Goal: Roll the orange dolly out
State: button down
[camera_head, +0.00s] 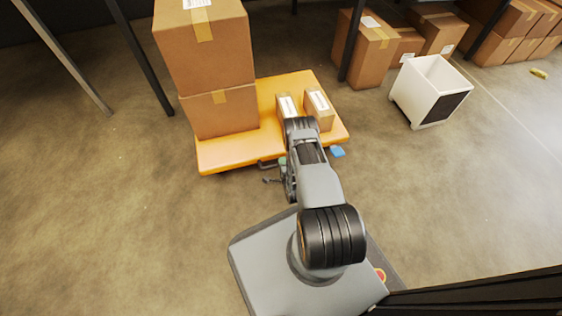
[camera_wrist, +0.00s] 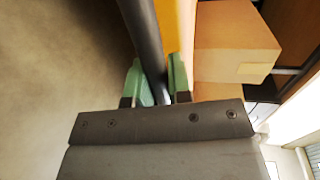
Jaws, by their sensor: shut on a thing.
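The orange dolly (camera_head: 228,153) is a flat platform on the floor in the upper middle of the head view. It carries two large stacked boxes (camera_head: 222,112) on its left and two small boxes (camera_head: 319,108) on its right. My gripper (camera_wrist: 154,84) has green fingers on either side of a dark bar (camera_wrist: 143,32) that runs beside the dolly's orange edge (camera_wrist: 187,40). The fingers are shut on this bar, the dolly's handle, which also shows at the front edge in the head view (camera_head: 268,164). My arm hides part of the dolly's front.
A white bin with a dark panel (camera_head: 428,92) stands right of the dolly. Black rack posts (camera_head: 140,55) rise behind and left. More boxes (camera_head: 368,48) stand at the back. A small blue item (camera_head: 337,151) lies by the dolly's front right. Floor on the left is clear.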

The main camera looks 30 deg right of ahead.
jog(key=c, duration=1.1)
grip_release()
jog(key=shift+s, duration=0.1)
jog(key=shift+o, duration=0.2)
jog(key=shift+r, duration=0.1)
